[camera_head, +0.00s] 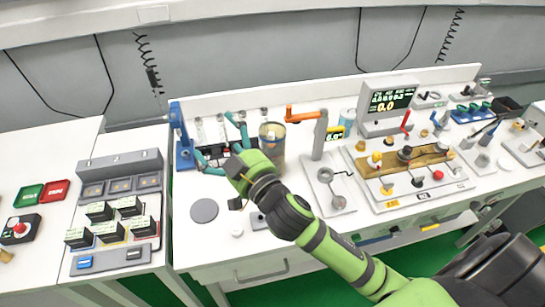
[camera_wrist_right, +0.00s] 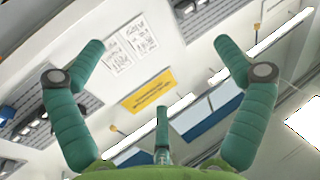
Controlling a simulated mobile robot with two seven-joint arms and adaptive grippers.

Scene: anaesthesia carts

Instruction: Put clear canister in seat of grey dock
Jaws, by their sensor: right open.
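A clear canister (camera_head: 272,143) with a brownish tint stands upright on the white worktop, behind and to the right of my right gripper. My right gripper (camera_head: 213,136) is open, with its teal fingers spread towards the back left, and nothing shows between them. It also shows open and empty in the right wrist view (camera_wrist_right: 160,60). A small grey block (camera_head: 259,221) lies at the worktop's front, partly behind my arm; I cannot tell whether it is the grey dock. My left gripper is out of view.
A blue stand (camera_head: 181,138) is left of the gripper. A grey disc (camera_head: 204,210) lies in front of it. An orange-armed post (camera_head: 320,135), a monitor (camera_head: 388,103) and a brass-coloured manifold (camera_head: 405,162) stand to the right. Bare worktop shows around the disc.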

